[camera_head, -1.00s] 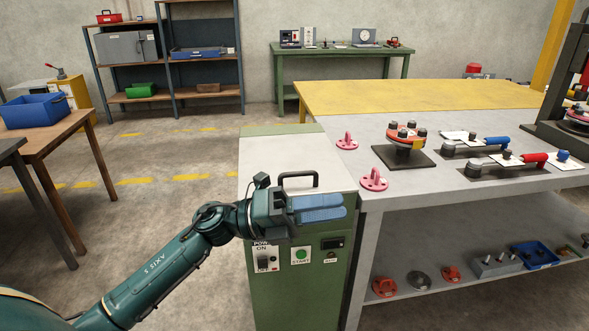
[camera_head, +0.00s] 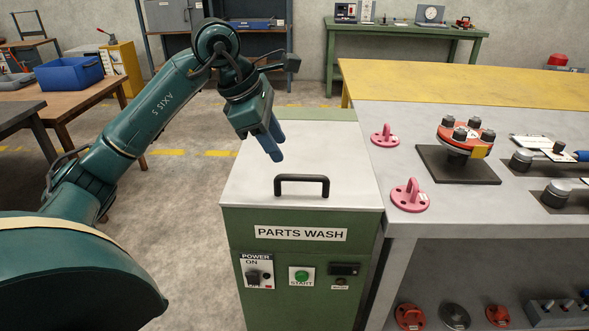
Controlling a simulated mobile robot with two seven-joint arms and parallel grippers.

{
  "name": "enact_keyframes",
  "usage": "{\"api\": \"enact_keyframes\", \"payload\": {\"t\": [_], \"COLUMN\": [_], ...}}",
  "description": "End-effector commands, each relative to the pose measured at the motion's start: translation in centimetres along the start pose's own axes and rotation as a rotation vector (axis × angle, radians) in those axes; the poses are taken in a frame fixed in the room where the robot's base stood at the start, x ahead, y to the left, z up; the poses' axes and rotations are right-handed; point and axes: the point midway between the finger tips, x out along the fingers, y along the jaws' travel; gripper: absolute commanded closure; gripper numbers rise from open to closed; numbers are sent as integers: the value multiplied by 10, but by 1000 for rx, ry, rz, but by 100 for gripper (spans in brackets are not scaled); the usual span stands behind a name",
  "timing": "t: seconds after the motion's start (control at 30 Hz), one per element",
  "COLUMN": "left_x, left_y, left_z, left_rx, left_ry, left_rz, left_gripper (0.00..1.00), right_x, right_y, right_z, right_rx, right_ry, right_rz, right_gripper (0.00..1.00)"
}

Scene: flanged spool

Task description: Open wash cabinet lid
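The green wash cabinet (camera_head: 240,228) stands in the middle, labelled PARTS WASH. Its pale grey lid (camera_head: 330,150) lies flat and closed on top. A black bar handle (camera_head: 301,181) stands up near the lid's front edge. My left gripper (camera_head: 276,151) hangs above the lid, behind and a little left of the handle, with its blue fingers pointing down. It is apart from the handle. The two fingers look close together, and I cannot tell whether there is a gap between them. My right gripper is not in view.
A grey workbench (camera_head: 395,228) adjoins the cabinet on the right, with pink flanged parts (camera_head: 410,197) and a red flanged spool (camera_head: 466,135) on a dark plate. The cabinet front has a power switch (camera_head: 257,274) and a green start button (camera_head: 302,276). Floor is free to the left.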

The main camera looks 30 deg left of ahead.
Motion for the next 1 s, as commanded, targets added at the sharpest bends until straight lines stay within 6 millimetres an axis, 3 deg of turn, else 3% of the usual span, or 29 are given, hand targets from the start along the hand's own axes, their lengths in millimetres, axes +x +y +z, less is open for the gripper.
{"api": "enact_keyframes", "payload": {"t": [0.03, 0.2, 0.4, 0.8, 1.0], "left_x": [14, 48, 73, 82, 82], "left_y": [-1, -1, -1, 0, 0], "left_z": [0, 0, 0, 0, 0], "left_rx": [0, -1, -1, 0, 0], "left_ry": [1, -2, -2, -2, -2], "left_rz": [-6, -6, -4, -1, -2], "left_gripper": [64, 64, 64, 64, 79], "right_x": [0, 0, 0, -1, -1], "right_y": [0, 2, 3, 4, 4], "right_z": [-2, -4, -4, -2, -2], "right_rx": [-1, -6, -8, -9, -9], "right_ry": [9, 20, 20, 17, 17], "right_rz": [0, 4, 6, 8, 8], "right_gripper": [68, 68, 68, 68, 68]}}
